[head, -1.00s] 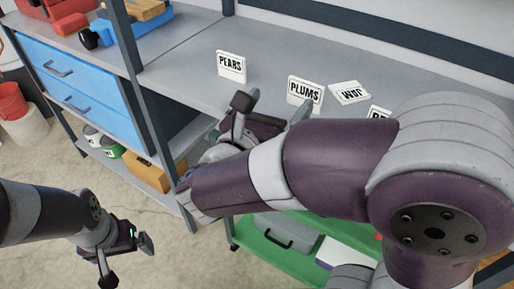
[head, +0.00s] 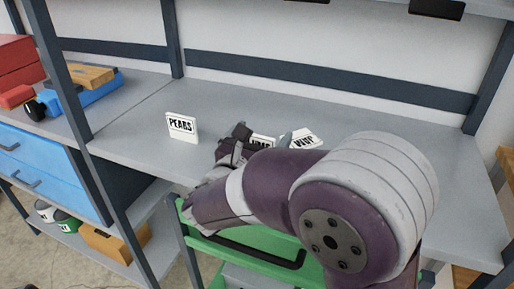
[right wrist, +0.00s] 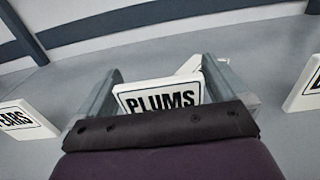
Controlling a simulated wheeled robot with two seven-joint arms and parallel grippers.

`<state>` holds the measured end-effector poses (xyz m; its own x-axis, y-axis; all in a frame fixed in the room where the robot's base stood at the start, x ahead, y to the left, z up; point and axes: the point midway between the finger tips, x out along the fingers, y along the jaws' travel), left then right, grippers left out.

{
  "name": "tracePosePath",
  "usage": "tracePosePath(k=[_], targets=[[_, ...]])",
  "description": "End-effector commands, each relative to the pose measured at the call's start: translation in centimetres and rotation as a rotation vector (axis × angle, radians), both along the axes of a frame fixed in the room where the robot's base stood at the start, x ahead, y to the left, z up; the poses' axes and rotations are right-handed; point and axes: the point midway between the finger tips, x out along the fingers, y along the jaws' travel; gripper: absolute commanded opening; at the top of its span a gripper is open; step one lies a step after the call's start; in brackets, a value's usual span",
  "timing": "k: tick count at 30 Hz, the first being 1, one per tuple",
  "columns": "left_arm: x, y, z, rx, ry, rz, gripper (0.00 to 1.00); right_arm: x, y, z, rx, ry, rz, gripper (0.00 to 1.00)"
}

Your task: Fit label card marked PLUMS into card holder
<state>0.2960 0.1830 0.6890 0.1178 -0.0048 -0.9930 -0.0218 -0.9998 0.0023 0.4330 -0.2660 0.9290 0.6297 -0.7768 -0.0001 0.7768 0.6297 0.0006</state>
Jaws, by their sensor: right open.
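The white PLUMS card (head: 262,140) stands on the grey bench top, partly hidden by my right gripper (head: 264,135) in the head view. In the right wrist view the PLUMS card (right wrist: 160,97) faces me between the two fingers of my right gripper (right wrist: 163,70). The gripper is open, with a gap beside the card at the right; contact at the left finger is hard to tell. Dark pieces hang at the top edge of the head view, one at the right (head: 436,9); I cannot tell whether either is the card holder. My left gripper is out of view.
A PEARS card (head: 182,127) stands to the left. A dark post (head: 62,80) rises at the left. The bench behind the cards is clear.

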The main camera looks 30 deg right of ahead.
Motion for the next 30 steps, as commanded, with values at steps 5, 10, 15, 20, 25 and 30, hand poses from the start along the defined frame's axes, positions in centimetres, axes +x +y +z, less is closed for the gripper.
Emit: tracePosePath(k=[5, 10, 15, 20, 25, 30], targets=[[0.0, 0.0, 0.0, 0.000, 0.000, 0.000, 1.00, 0.0, 0.0, 0.0, 0.000, 0.000, 0.000, 0.67], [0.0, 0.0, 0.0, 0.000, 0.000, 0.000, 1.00, 0.0, 0.0, 0.0, 0.000, 0.000, 0.000, 0.55], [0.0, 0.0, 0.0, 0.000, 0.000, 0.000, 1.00, 0.0, 0.0, 0.1, 0.000, 0.000, 0.000, 0.55], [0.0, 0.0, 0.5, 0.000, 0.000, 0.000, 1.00, 0.0, 0.1, 1.4, 0.000, -0.004, 0.000, 0.55], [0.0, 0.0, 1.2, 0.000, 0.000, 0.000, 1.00, 0.0, 0.0, 4.2, 0.002, -0.005, 0.000, 0.55], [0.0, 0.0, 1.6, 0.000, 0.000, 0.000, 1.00, -3.3, -1.4, 6.5, 0.002, -0.007, -0.001, 0.55]])
